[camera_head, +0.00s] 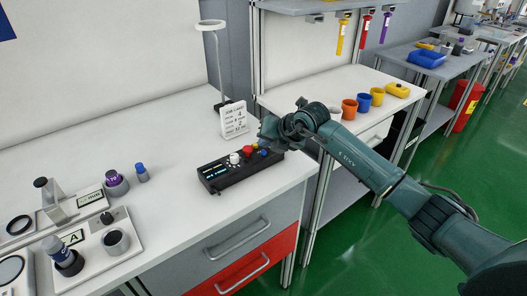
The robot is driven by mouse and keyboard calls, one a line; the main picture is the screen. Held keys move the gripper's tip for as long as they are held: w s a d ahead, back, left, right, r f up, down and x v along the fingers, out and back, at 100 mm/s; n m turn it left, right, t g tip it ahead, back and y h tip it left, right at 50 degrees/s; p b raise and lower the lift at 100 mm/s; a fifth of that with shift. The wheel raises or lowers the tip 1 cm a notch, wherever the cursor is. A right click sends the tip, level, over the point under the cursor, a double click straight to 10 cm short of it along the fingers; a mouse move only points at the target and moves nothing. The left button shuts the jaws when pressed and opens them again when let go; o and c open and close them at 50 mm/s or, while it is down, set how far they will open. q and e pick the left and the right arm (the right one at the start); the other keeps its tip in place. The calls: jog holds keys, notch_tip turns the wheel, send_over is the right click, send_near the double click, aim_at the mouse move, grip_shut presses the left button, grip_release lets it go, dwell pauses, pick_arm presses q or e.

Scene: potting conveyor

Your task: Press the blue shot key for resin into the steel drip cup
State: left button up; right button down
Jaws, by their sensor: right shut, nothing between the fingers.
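A black control box (222,184) with a small lit display lies on the white bench. On its top are a white knob (234,158), a red button (248,150) and a small blue key (263,153) near the right end. My right gripper (268,131) is shut and empty, just behind and above the right end of the box. I cannot tell whether it touches the box. A grey metal cup (116,241) with a dark inside, likely the steel drip cup, stands on a white plate marked A at the lower left. My left gripper is not in view.
A white card (233,119) and a ring lamp (211,26) stand behind the box. A purple-topped jar (116,183) and a blue-capped bottle (142,172) stand left. Coloured cups (349,108) sit on the neighbouring bench. The bench between bottle and box is clear.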

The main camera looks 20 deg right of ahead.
dwell(0.8)
jog(key=shift+f, duration=0.15)
jog(key=shift+f+b, duration=0.3)
jog(key=shift+b, duration=0.05)
jog(key=shift+f, duration=0.1)
jog(key=shift+f+b, duration=0.35)
jog(key=shift+f, duration=0.1)
dwell(0.5)
jog(key=shift+r, duration=0.1)
jog(key=shift+r+p, duration=0.65)
jog(key=shift+r, duration=0.2)
jog(key=shift+r, duration=0.15)
